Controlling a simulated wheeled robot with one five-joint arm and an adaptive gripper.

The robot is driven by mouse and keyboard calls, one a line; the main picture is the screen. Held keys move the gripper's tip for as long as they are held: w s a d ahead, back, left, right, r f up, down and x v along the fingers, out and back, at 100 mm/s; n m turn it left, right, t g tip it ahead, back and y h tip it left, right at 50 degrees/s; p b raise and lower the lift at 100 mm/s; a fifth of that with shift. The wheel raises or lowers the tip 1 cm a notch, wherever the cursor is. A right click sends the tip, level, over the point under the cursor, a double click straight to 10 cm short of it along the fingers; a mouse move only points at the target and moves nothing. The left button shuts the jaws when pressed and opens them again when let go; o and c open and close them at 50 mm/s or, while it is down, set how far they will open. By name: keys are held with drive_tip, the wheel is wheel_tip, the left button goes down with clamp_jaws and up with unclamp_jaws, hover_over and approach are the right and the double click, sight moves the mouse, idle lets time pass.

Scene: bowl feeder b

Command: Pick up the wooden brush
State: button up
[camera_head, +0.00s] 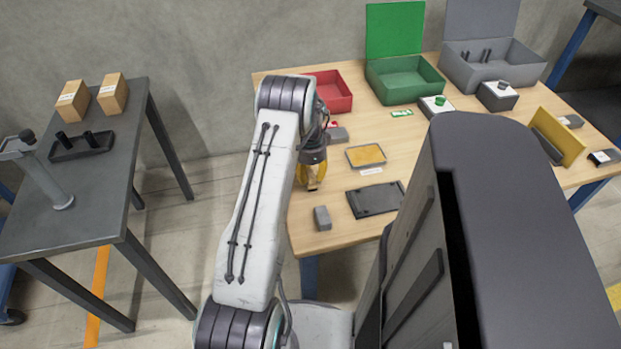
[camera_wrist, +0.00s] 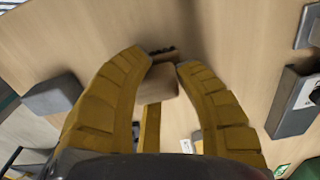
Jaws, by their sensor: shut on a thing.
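The wooden brush (camera_wrist: 157,83) shows in the wrist view as a light wood block with a dark strip at its far end. It sits between the tips of my yellow gripper fingers (camera_wrist: 164,64), which are shut on it. In the head view my gripper (camera_head: 312,184) points down over the left part of the wooden table, and the brush is too hidden to make out. I cannot tell whether the brush touches the tabletop.
A grey block (camera_head: 322,218) lies near the front edge of the table (camera_head: 305,236). A dark plate (camera_head: 376,199) and a tray with yellow contents (camera_head: 366,155) lie to the right. Red (camera_head: 333,91), green (camera_head: 405,82) and grey (camera_head: 492,66) bins stand behind.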

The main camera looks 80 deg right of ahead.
sight(311, 174)
clamp_jaws()
drive_tip(key=shift+r, duration=0.6)
drive_tip(key=r, duration=0.3)
drive_tip(key=shift+s+a+r, duration=0.2)
drive_tip(key=shift+a, duration=0.15)
drive_tip(key=s+a+r, duration=0.4)
drive_tip(key=a+r, duration=0.2)
drive_tip(key=a, duration=0.4)
drive_tip(key=shift+s+r, duration=0.15)
drive_tip(key=shift+r, duration=0.05)
drive_tip(key=shift+o, duration=0.2)
unclamp_jaws()
clamp_jaws()
